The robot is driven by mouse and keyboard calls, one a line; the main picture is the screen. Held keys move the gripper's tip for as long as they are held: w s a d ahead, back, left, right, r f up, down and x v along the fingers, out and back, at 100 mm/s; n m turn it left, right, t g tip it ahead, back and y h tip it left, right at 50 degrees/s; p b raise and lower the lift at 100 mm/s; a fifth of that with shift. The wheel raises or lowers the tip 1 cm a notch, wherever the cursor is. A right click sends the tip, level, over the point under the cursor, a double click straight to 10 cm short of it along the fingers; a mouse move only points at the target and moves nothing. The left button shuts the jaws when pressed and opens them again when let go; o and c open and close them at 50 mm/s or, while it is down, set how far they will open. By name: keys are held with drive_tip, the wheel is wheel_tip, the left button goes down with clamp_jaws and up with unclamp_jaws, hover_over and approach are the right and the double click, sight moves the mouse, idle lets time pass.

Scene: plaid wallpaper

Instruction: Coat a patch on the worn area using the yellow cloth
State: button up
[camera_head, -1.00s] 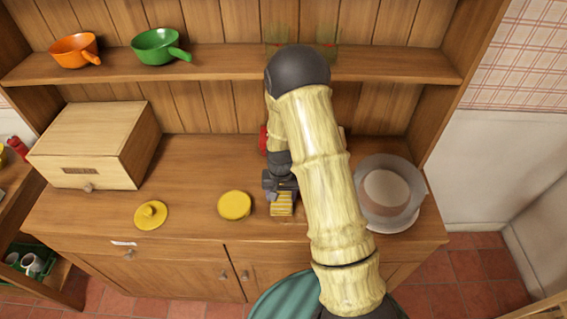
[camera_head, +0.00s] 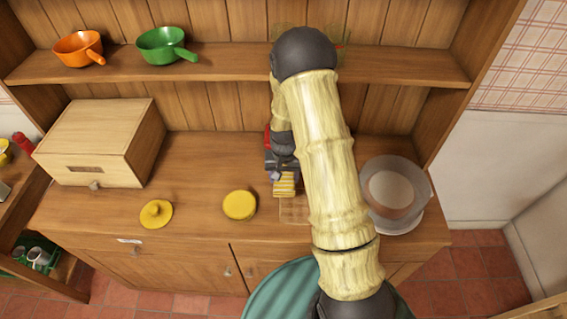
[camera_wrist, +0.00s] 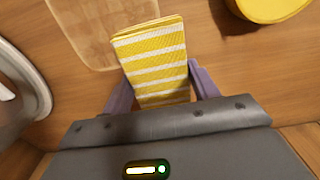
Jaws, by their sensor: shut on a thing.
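The yellow cloth (camera_wrist: 153,62), with white stripes, is held between the two fingers of my gripper (camera_wrist: 162,88) in the wrist view. In the head view the cloth (camera_head: 284,184) shows just below my gripper (camera_head: 283,172), over the wooden counter. The worn area (camera_head: 294,211) is a paler square patch on the counter just in front of the cloth. In the wrist view this pale patch (camera_wrist: 100,35) lies beyond and to the left of the cloth, partly covered by it. I cannot tell whether the cloth touches the counter.
A yellow round tin (camera_head: 240,205) and a yellow lid (camera_head: 156,214) lie to the left. A wooden bread box (camera_head: 95,140) stands at the far left. A clear domed dish (camera_head: 396,190) stands right of my arm. A red object (camera_head: 267,139) is partly hidden behind my gripper.

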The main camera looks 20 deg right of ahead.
drive_tip(key=shift+d+r+p, duration=0.5)
drive_tip(key=shift+r, duration=0.4)
drive_tip(key=shift+a+r+p, duration=0.15)
drive_tip(key=shift+r+p, duration=0.75)
drive_tip(key=shift+r, duration=0.45)
drive_tip(key=shift+f, duration=0.15)
